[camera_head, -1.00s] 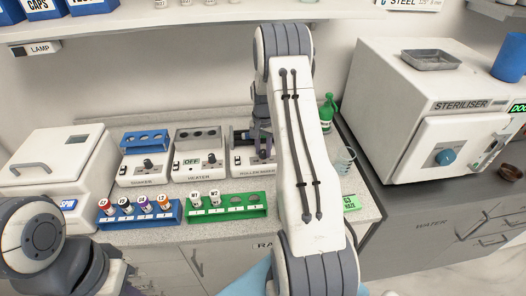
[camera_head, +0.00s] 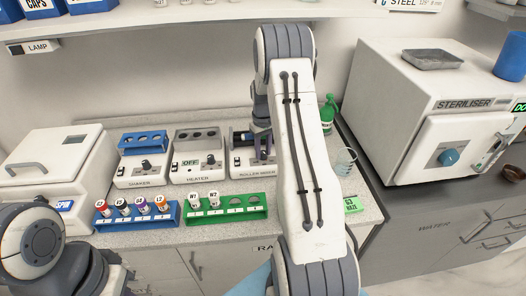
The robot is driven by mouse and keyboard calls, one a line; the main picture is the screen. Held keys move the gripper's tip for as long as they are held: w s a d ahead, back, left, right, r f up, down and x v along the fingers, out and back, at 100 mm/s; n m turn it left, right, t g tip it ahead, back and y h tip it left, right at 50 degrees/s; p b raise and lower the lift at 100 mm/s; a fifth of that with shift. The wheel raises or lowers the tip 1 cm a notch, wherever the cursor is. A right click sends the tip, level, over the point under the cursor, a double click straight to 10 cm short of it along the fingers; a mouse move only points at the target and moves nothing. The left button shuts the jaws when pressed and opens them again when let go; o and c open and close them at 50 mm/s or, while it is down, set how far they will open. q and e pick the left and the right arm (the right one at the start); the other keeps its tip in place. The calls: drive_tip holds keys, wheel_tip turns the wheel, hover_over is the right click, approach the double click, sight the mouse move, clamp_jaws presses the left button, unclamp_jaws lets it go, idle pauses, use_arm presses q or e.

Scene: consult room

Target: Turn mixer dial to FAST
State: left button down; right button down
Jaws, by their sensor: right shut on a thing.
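The roller mixer (camera_head: 240,168) is a white box with its name on the front, at the back of the counter, right of the heater. My right arm reaches down over it from the front. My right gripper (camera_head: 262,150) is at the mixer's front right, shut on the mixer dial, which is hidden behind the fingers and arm. The dial's pointer and the FAST mark cannot be seen. Of my left arm only links show at the bottom left; its gripper is out of view.
The heater (camera_head: 199,171) and shaker (camera_head: 141,174) stand left of the mixer. A blue rack (camera_head: 138,224) and a green rack (camera_head: 225,215) with capped vials stand in front. A green bottle (camera_head: 328,117) and glass beaker (camera_head: 346,161) are close right of my right arm. The steriliser (camera_head: 440,110) stands further right.

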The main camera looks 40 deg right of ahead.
sight(263, 152)
drive_tip(key=n, duration=0.5)
drive_tip(key=shift+w+n, duration=0.1)
drive_tip(key=shift+n, duration=0.3)
drive_tip(key=shift+r, duration=0.1)
idle(0.3)
drive_tip(key=c, duration=0.6)
unclamp_jaws()
drive_tip(key=shift+o, duration=0.2)
wheel_tip(263, 152, up, 10)
drive_tip(key=b, duration=0.2)
drive_tip(key=shift+r+b, duration=0.2)
drive_tip(key=shift+b, duration=0.2)
drive_tip(key=shift+a, duration=0.1)
